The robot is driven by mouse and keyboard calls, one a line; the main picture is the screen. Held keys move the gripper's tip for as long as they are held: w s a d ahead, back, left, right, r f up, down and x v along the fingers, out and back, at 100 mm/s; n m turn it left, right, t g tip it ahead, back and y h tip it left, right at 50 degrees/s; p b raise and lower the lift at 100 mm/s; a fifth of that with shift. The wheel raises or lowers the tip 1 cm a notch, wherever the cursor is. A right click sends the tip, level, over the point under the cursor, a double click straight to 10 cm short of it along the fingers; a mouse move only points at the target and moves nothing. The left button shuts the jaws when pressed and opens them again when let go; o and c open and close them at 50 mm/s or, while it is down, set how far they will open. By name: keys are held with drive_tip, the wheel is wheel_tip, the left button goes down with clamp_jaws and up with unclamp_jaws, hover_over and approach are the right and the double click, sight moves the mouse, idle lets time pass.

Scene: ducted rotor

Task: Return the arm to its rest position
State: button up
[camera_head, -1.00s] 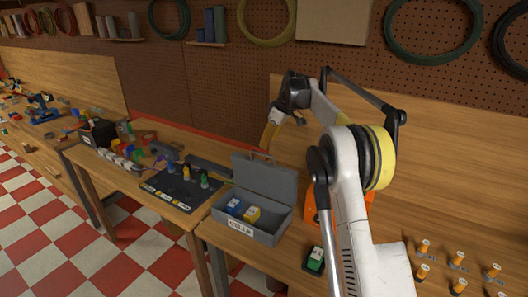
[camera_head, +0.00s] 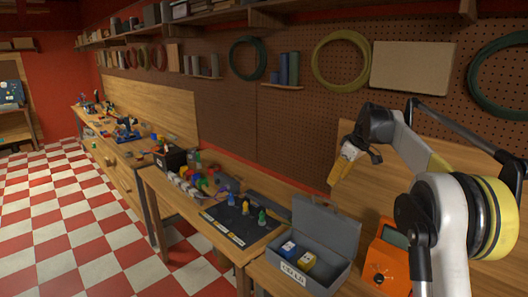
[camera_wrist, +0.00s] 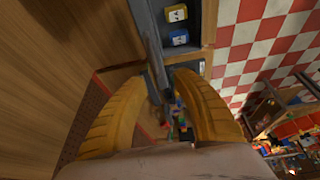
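My arm is folded up over the bench at the right of the head view, with its white and yellow elbow high and forearm bent down to the left. My gripper (camera_head: 345,168) hangs in the air above and behind the grey cell box, in front of the pegboard. In the wrist view its two yellow fingers (camera_wrist: 165,78) stand apart with nothing between them, so it is open and empty. Below the fingers show bench wood and the box edge.
The open grey box (camera_head: 328,278) labelled CELLS holds a blue cell (camera_head: 288,249) and a yellow cell (camera_head: 307,260). An orange meter (camera_head: 387,262) stands right of it, close to my arm. A dark mat (camera_head: 225,222) lies left. Checkered floor (camera_head: 60,225) is clear at left.

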drive_tip(key=s+a+f+m+t+h+b, duration=0.15)
drive_tip(key=s+a+b, duration=0.25)
drive_tip(key=s, duration=0.7)
drive_tip(key=s+a+f+m+b, duration=0.1)
drive_tip(key=s+a+m+b, duration=0.3)
drive_tip(key=s, duration=0.7)
drive_tip(key=s+a+f+m+t+b, duration=0.1)
drive_tip(key=s+a+f+b, duration=0.1)
drive_tip(key=s+f, duration=0.7)
drive_tip(key=s+a+f+m+t+b, duration=0.1)
drive_tip(key=s+f+b, duration=0.3)
drive_tip(key=s+f, duration=0.5)
drive_tip(key=s+a+h, duration=0.1)
drive_tip(key=s, duration=0.3)
drive_tip(key=shift+s+f, duration=0.15)
drive_tip(key=shift+f, duration=0.05)
